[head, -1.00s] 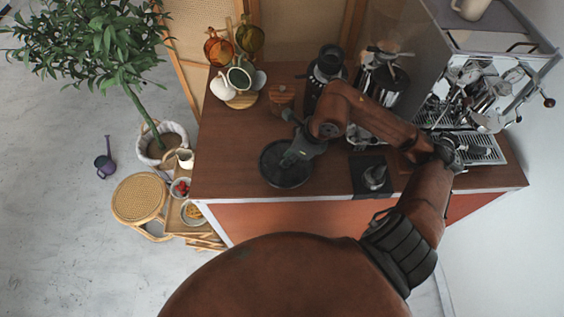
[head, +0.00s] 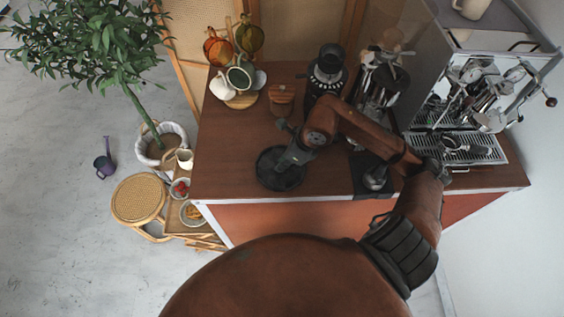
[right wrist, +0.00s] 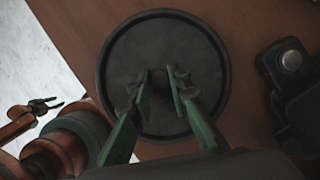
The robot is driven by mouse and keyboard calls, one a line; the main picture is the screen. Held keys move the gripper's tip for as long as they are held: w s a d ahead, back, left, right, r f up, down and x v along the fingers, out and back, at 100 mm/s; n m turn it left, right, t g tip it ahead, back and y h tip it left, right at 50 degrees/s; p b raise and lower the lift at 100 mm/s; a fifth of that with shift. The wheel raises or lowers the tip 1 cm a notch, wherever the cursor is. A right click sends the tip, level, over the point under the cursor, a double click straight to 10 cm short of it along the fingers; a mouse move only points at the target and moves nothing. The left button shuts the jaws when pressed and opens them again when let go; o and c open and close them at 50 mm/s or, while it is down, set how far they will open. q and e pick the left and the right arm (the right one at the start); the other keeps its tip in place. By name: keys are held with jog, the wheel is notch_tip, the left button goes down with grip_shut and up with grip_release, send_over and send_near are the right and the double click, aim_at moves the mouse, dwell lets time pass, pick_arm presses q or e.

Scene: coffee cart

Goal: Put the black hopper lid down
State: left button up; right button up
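The black hopper lid (head: 268,178) is a wide round disc with a raised rim, low over the left front of the brown counter. It fills the middle of the right wrist view (right wrist: 118,62). My right gripper (head: 287,163) is above its centre; in the right wrist view its fingers (right wrist: 160,82) close on a dark part at the lid's middle. The fingers partly hide this part. I cannot tell whether the lid touches the counter. My left gripper (right wrist: 44,106) shows small at the lower left of the right wrist view, its prongs spread and empty.
A black mat (head: 360,187) with a tamper (head: 375,178) lies right of the lid. A grinder (head: 328,68), a wooden jar (head: 281,95) and a cup stand (head: 241,100) are behind it. The counter's front edge (head: 235,202) is close; bare wood lies left of the lid.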

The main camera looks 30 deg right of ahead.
jog(key=o, duration=0.4)
jog(key=shift+o, duration=0.2)
jog(key=shift+r, duration=0.2)
jog(key=p+v, duration=0.1)
jog(key=v, duration=1.1)
jog(key=shift+a, duration=0.1)
